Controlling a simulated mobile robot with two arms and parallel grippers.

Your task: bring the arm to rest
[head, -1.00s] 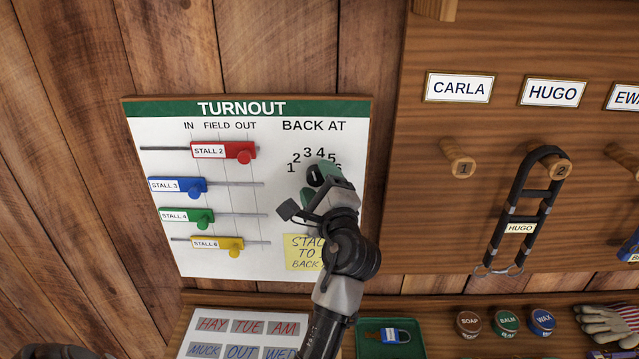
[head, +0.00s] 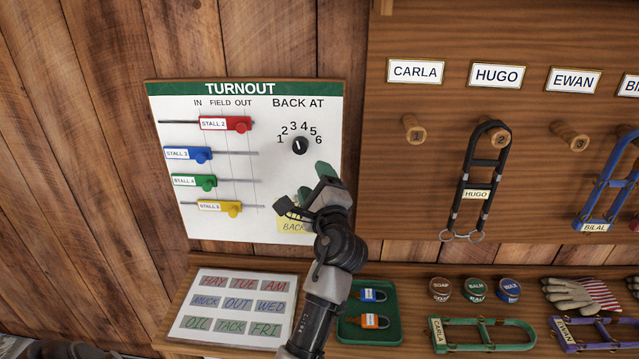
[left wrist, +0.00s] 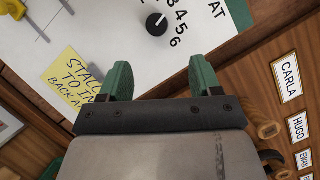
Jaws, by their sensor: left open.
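My left gripper (head: 305,190) is in front of the lower right of the white turnout board (head: 262,226), below the black dial (head: 300,145). Its green fingers are apart and empty in the left wrist view (left wrist: 162,80). The dial also shows there, beyond the fingers (left wrist: 156,24), and nothing touches it. The yellow note (head: 293,227) is partly hidden by my gripper. The red slider (head: 238,124) sits further right than the blue (head: 203,155), green (head: 207,183) and yellow (head: 233,209) ones. My right gripper is not in view.
A shelf below holds a word card board (head: 235,305), a green tray (head: 375,337) with two padlocks, several tins (head: 475,290), gloves (head: 570,295) and halters. A peg board (head: 410,210) at right carries name plates and a black halter (head: 478,180). Plank wall at left is clear.

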